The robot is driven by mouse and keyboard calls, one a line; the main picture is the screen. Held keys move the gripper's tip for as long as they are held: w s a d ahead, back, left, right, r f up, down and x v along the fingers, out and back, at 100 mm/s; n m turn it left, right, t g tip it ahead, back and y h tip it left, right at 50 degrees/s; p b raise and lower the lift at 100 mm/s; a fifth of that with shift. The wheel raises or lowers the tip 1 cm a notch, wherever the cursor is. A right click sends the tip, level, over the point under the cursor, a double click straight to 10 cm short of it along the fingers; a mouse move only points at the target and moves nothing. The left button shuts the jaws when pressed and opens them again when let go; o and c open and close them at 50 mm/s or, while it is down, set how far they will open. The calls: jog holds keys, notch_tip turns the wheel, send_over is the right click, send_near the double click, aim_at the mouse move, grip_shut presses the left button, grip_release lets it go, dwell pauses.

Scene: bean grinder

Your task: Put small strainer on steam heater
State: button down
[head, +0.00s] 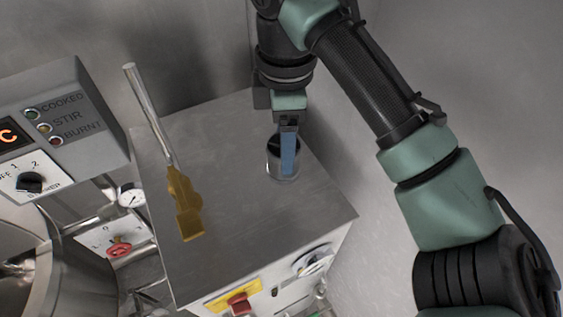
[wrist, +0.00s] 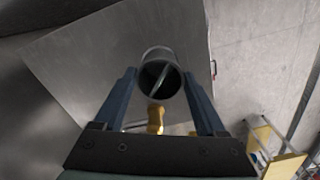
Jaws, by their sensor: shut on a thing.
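The small strainer (head: 272,166) looks like a short metal cup with a dark open top. It is upright at the top of a grey metal box (head: 235,225), which appears to be the steam heater. I cannot tell whether its base touches the box. My gripper (head: 288,155) comes down from above and is shut on the strainer, with one blue finger in front of its wall. In the wrist view, the strainer (wrist: 160,62) sits between the two fingers of my gripper (wrist: 160,78). Its underside is hidden.
A golden-brown tool head (head: 184,205) with a long metal handle (head: 150,115) is on the left of the box top. A control panel (head: 70,115) and a round drum (head: 25,265) stand at left. A red knob (head: 239,304) is on the box front. Walls close the back.

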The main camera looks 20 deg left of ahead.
jog(key=f, duration=0.3)
jog(key=shift+s+f, duration=0.3)
jog(key=shift+f, duration=0.1)
jog(key=shift+w+f, duration=0.15)
jog(key=shift+f, duration=0.2)
notch_tip(320, 180, down, 3)
jog(key=shift+r+p, duration=0.1)
jog(key=shift+p, duration=0.4)
jog(key=shift+f, duration=0.55)
jog(key=shift+f, duration=0.1)
grip_release()
notch_tip(320, 180, up, 12)
jog(key=b, duration=0.1)
jog(key=shift+b, duration=0.35)
